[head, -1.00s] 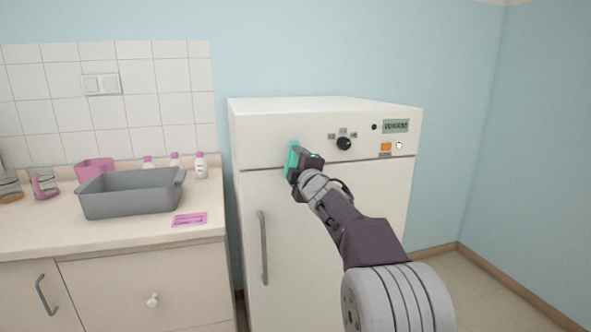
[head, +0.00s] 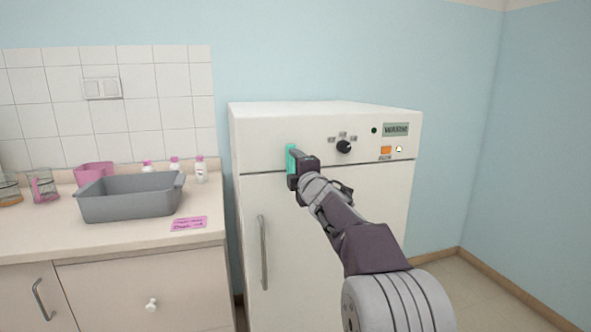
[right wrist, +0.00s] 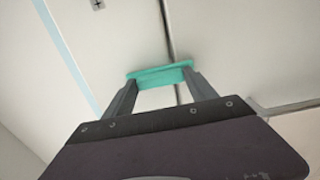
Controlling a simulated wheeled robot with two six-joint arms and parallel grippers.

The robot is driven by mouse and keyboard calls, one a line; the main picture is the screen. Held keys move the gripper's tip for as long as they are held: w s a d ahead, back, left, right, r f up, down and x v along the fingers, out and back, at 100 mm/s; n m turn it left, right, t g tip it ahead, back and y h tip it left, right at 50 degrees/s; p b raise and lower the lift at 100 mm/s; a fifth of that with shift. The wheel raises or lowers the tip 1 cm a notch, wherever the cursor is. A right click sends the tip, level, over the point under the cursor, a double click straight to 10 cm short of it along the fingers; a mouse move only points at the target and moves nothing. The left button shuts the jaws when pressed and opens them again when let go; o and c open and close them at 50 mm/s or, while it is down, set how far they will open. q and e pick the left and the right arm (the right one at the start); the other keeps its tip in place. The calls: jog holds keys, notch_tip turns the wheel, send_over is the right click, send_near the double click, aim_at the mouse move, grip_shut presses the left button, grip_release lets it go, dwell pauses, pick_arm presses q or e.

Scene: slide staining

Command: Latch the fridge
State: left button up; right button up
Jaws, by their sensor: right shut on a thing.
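The white fridge (head: 340,230) stands right of the counter, its door shut against the body as far as I can see. A teal latch (head: 291,158) sits at the seam between the upper panel and the door, near the left side. My right gripper (head: 297,172) is at the latch and hides part of it. In the right wrist view, the two fingers of my right gripper (right wrist: 155,90) are closed on the teal latch (right wrist: 160,75), which lies across the dark seam. My left gripper is not in view.
A long grey door handle (head: 263,250) is below the latch. A black knob (head: 344,147), an orange switch (head: 386,150) and a small display (head: 396,129) are on the upper panel. The counter at left holds a grey tub (head: 130,208), bottles and a pink card (head: 188,223).

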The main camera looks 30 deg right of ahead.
jog(key=o, duration=1.4)
jog(key=shift+c, duration=0.2)
jog(key=v, duration=0.9)
